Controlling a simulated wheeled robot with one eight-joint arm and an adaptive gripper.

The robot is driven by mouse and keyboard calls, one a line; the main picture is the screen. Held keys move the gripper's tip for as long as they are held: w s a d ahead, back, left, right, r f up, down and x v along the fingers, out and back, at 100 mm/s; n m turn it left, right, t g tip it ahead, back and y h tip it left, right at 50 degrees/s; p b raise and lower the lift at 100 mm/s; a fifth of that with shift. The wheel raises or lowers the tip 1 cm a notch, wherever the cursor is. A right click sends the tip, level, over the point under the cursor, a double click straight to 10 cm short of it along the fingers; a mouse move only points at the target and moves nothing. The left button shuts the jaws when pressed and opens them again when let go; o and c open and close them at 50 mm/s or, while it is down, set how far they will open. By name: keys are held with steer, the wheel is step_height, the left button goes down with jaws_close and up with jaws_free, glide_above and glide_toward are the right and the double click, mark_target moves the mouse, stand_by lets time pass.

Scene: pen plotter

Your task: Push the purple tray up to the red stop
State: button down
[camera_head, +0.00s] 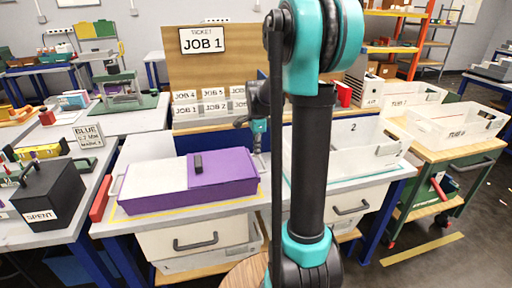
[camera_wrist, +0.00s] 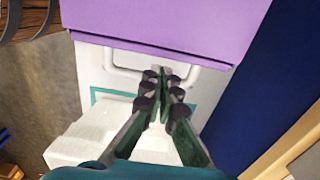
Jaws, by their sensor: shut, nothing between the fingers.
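The purple tray (camera_head: 215,190) lies on the grey workbench, its top part white and part purple with a black knob, and light wire handles at its ends. Its purple side (camera_wrist: 165,25) fills the top of the wrist view. The red stop (camera_head: 102,198) is a red block at the bench's left edge, with a gap between it and the tray. My gripper (camera_head: 258,155) is at the tray's right end, pointing down. In the wrist view my gripper (camera_wrist: 160,76) is shut and empty, its fingertips by the wire handle (camera_wrist: 122,57); I cannot tell whether they touch it.
A yellow outline (camera_head: 190,208) surrounds the tray on the bench. A white bin marked 2 (camera_head: 340,165) stands to the right. A wooden ticket rack (camera_head: 215,75) stands behind. A black SPENT box (camera_head: 48,190) sits on the left bench.

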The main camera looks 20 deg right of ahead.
mark_target(238, 160)
step_height(238, 160, down, 6)
steer(key=shift+r, duration=0.15)
stand_by(0.4)
steer(key=a, duration=0.7)
steer(key=shift+a, duration=0.3)
